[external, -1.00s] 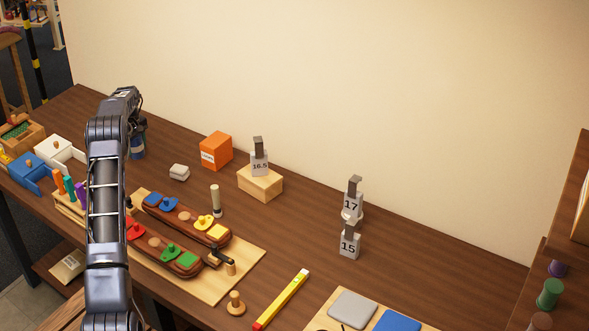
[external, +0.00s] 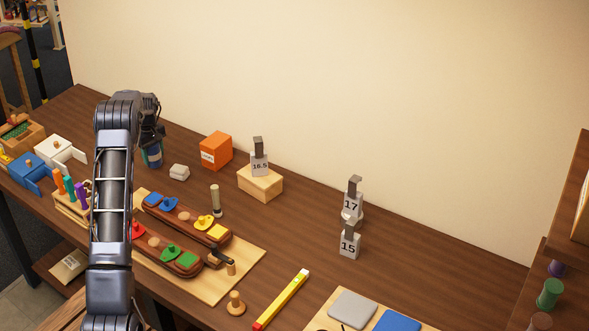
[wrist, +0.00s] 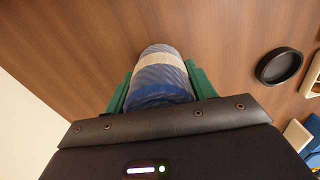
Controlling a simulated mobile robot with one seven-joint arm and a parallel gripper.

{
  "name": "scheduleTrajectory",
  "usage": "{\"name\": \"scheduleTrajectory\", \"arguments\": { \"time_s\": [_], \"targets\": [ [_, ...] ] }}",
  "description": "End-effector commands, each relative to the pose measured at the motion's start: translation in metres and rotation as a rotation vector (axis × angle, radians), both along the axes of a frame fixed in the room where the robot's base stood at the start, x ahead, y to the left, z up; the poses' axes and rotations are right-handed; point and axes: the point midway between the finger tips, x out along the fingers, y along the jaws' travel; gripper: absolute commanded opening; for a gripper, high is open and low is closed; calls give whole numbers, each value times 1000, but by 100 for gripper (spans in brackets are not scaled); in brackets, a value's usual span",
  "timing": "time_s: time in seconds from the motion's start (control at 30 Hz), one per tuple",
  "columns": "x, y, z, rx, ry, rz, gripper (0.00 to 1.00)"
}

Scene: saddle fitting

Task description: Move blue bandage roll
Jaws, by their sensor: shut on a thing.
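The gripper hides the upper part of the roll in the external view. I cannot tell whether its base touches the bench.
A board with two saddle-like forms (external: 215,285) lies in front. A black round dish (wrist: 279,66) shows in the wrist view. Blue and white drawer boxes (external: 29,172) stand left.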

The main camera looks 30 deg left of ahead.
Motion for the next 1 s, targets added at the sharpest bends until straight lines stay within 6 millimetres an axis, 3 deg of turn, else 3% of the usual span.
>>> {"name": "scheduleTrajectory", "arguments": {
  "time_s": [0.3,0.7,0.73,0.83,1.0],
  "targets": [
    [0,-19,0,0,1,-1,31],
    [0,-21,0,1,0,0,31],
    [0,-21,0,1,0,0,61],
    [0,-21,0,1,0,0,81],
    [0,-21,0,1,0,0,81]
  ]
}}
